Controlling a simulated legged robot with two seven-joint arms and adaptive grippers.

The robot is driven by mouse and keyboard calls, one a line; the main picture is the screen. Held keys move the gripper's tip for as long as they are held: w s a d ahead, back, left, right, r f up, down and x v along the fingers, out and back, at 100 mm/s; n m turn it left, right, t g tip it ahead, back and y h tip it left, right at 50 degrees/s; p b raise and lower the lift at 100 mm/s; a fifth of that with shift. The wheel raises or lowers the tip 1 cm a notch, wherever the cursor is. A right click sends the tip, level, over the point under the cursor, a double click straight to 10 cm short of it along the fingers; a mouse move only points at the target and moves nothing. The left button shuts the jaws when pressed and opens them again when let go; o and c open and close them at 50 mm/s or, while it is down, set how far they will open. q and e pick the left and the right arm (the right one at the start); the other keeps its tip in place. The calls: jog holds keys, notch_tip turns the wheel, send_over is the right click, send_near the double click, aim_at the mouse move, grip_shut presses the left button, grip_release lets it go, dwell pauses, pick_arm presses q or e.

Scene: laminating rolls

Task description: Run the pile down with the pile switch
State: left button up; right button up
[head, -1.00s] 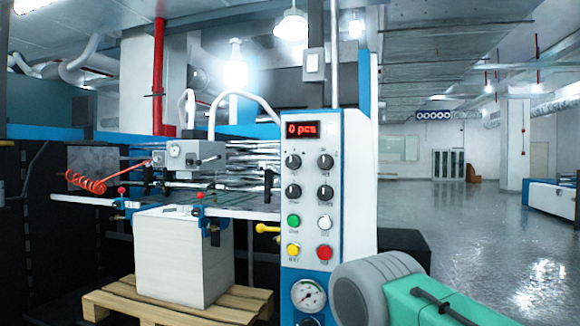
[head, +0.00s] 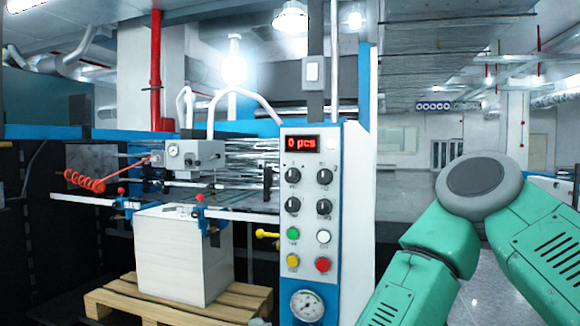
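The control panel (head: 308,230) stands upright in the middle of the head view. It carries a red "0 pcs" display (head: 301,143), several black rotary knobs, and green, white, yellow and red buttons. I cannot read the small labels, so I cannot tell which control is the pile switch. The pile (head: 170,262) is a white block of sheets on a wooden pallet (head: 180,305), below the feeder table and left of the panel. My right arm shows at the right, bent at the elbow; its gripper is outside the picture. My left gripper is not in view.
The feeder head (head: 195,155) with a coiled orange hose (head: 85,181) is above the pile. Open floor lies beyond the panel at the right.

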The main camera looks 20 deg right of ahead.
jog(key=w+d+r+m+t+h+p, duration=0.1)
jog(key=d+r+m+t+h, duration=0.25)
jog(key=r+m, duration=0.85)
jog(key=h, duration=0.5)
send_near(292, 179)
jog(key=shift+m+y, duration=0.3)
jog(key=shift+y, duration=0.05)
jog(key=p+x, duration=0.4)
jog(key=x, duration=0.5)
jog(key=shift+d+r, duration=0.15)
jog(key=shift+w+d+r, duration=0.1)
jog(key=shift+w+d, duration=0.05)
jog(key=shift+w, duration=0.25)
grip_shut()
